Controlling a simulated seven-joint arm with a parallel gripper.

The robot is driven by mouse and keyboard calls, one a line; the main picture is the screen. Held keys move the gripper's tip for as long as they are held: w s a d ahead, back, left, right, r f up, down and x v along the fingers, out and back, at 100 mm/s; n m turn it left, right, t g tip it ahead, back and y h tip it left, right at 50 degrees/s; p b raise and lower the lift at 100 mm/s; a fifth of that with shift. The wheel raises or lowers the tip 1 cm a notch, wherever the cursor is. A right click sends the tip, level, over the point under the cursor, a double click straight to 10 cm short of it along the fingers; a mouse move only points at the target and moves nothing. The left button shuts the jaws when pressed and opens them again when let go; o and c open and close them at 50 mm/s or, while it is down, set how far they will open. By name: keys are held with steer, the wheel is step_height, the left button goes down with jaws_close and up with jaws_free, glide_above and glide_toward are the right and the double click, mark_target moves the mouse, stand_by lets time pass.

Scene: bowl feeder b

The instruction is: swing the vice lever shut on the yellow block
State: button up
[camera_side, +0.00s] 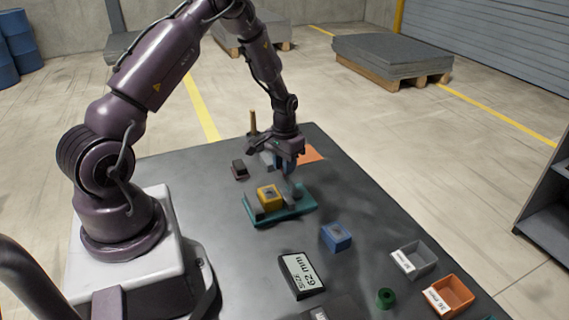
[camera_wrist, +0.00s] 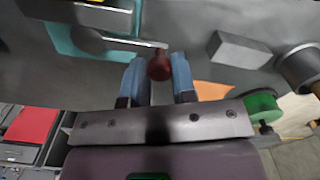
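The vice has a teal base (camera_side: 292,211) on the dark table, and the yellow block (camera_side: 268,196) sits in it beside a grey jaw. In the wrist view the teal base (camera_wrist: 66,42) is at the upper left. A grey lever bar (camera_wrist: 112,42) reaches right from it to a dark red knob (camera_wrist: 159,66). My gripper (camera_side: 289,169) is low over the vice's far side. In the wrist view my gripper's (camera_wrist: 157,76) two blue fingers are apart, with the knob in the gap between their tips. Firm contact is not visible. The yellow block is mostly out of the wrist view.
A blue block (camera_side: 336,236), a size sign (camera_side: 301,275) and a green ring (camera_side: 385,298) lie nearer the camera. A grey bin (camera_side: 414,260) and an orange bin (camera_side: 449,296) stand at the right.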

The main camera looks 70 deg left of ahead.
steer(key=shift+w, duration=0.1)
steer(key=shift+w+d+m, duration=0.1)
steer(key=shift+w+m, duration=0.85)
steer(key=shift+m, duration=0.65)
steer(key=w+m, duration=0.1)
steer(key=w+d+m, duration=0.1)
steer(key=m, duration=0.1)
steer(key=shift+w+m, duration=0.1)
steer(key=shift+m, duration=0.2)
steer(key=w+d+m, duration=0.1)
steer(key=m, duration=0.1)
steer(key=w+d+m, duration=0.1)
steer(key=m, duration=0.1)
steer(key=shift+w+d+r+m, duration=0.1)
steer(key=shift+w+d+m, duration=0.2)
steer(key=shift+d+m, duration=0.5)
steer(key=shift+w+d+m, duration=0.25)
steer(key=shift+d+m, duration=0.1)
steer(key=shift+m, duration=0.85)
steer(key=shift+d, duration=0.1)
steer(key=o, duration=0.9)
